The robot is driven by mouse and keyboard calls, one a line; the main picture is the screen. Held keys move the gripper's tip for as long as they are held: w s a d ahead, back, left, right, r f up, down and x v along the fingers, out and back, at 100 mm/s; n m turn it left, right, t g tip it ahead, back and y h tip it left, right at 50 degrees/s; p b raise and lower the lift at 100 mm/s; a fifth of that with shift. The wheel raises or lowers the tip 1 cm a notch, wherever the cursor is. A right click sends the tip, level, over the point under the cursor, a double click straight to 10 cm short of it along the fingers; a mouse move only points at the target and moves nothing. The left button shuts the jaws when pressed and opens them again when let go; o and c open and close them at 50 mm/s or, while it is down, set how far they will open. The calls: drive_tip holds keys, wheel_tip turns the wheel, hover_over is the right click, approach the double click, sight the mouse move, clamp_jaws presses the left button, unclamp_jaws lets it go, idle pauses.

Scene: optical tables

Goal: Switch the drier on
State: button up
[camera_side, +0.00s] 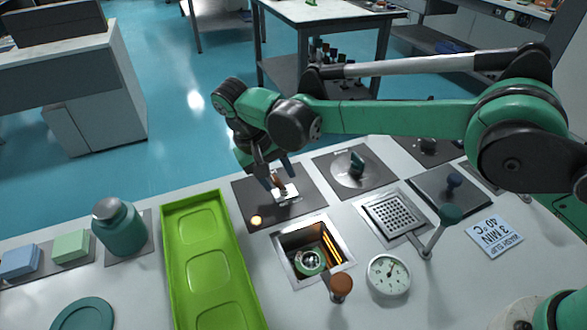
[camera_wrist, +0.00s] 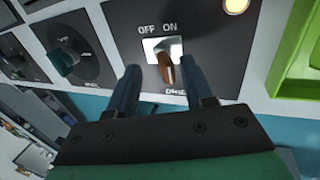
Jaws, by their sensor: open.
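The drier switch is a small orange-brown lever (camera_wrist: 166,68) on a white plate (camera_wrist: 153,46), set in a dark panel (camera_wrist: 213,22) marked OFF on the left and ON on the right. In the side view the lever (camera_side: 279,183) and its panel (camera_side: 309,208) sit near the table's far edge. My gripper (camera_wrist: 158,72) is open, with one finger on each side of the lever. In the side view my gripper (camera_side: 276,170) points down at the switch. I cannot tell whether a finger touches the lever, or which label it leans to.
A square well (camera_side: 288,240) with glowing bars and a green round part (camera_side: 309,261) lies in front of the panel. A green tray (camera_side: 174,262) is to the left. A knob (camera_side: 357,163) stands right of the switch; a drain grate (camera_side: 391,214) and dial (camera_side: 389,275) are nearer.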

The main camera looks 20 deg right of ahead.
drive_tip(key=d+y, duration=0.1)
drive_tip(key=y, duration=0.2)
drive_tip(key=d+y, duration=0.1)
drive_tip(key=y, duration=0.1)
drive_tip(key=shift+d+r+y, duration=0.1)
drive_tip(key=shift+d+y, duration=0.2)
drive_tip(key=y, duration=0.1)
drive_tip(key=d+y, duration=0.1)
drive_tip(key=y, duration=0.2)
drive_tip(key=shift+d+f, duration=0.3)
drive_tip(key=s+d+r+t+h, duration=0.1)
drive_tip(key=s+d+r+t, duration=0.15)
drive_tip(key=d+r, duration=0.6)
drive_tip(key=s+d+r+t+h, duration=0.2)
drive_tip(key=s+d+t+h, duration=0.2)
drive_tip(key=s+d, duration=0.3)
drive_tip(key=shift+s+d+r+t+h, duration=0.2)
drive_tip(key=shift+s+t+h, duration=0.2)
drive_tip(key=shift+s, duration=1.9)
